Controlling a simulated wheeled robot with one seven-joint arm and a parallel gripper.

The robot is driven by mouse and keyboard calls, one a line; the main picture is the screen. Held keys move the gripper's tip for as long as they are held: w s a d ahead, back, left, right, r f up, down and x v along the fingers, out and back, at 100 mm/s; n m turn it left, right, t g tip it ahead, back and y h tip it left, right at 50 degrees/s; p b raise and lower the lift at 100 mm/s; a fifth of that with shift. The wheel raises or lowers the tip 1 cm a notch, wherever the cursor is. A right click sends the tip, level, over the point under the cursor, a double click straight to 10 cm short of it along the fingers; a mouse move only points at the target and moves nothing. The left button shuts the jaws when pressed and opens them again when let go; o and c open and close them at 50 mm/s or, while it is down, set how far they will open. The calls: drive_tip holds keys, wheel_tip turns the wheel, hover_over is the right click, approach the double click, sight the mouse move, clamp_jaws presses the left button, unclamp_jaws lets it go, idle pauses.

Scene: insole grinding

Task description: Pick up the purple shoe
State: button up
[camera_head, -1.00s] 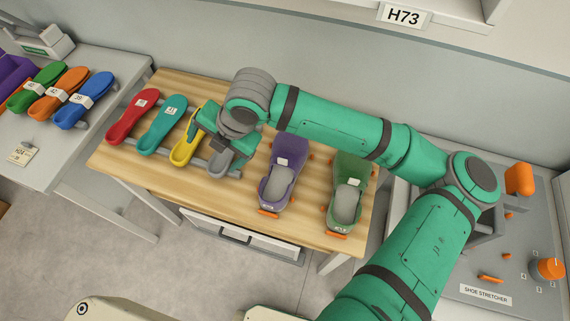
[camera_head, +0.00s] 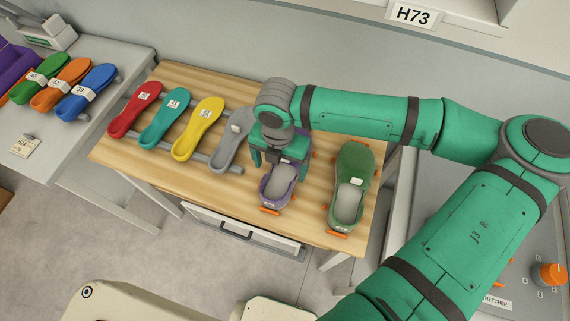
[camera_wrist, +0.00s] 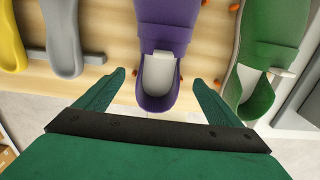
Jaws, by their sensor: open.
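The purple shoe (camera_head: 277,190) stands on the wooden table, its heel toward the front edge. My gripper (camera_head: 272,160) is above it in the head view and hides its toe and middle part. In the wrist view the purple shoe (camera_wrist: 163,55) has its heel between the two open fingers of my gripper (camera_wrist: 158,85). I see space on both sides of the heel. The fingers hold nothing. I cannot tell how high the gripper is above the shoe.
A green shoe (camera_head: 349,185) stands close on the right. A grey insole (camera_head: 230,143) lies close on the left, with yellow (camera_head: 198,130), teal (camera_head: 165,117) and red (camera_head: 135,110) insoles beyond it. The wooden table (camera_head: 130,165) has bare room at its front left.

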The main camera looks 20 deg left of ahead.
hover_over(279, 183)
drive_tip(key=shift+d+f, duration=0.1)
drive_tip(key=shift+f, duration=2.5)
drive_tip(key=c, duration=1.9)
drive_tip(key=shift+r, duration=0.2)
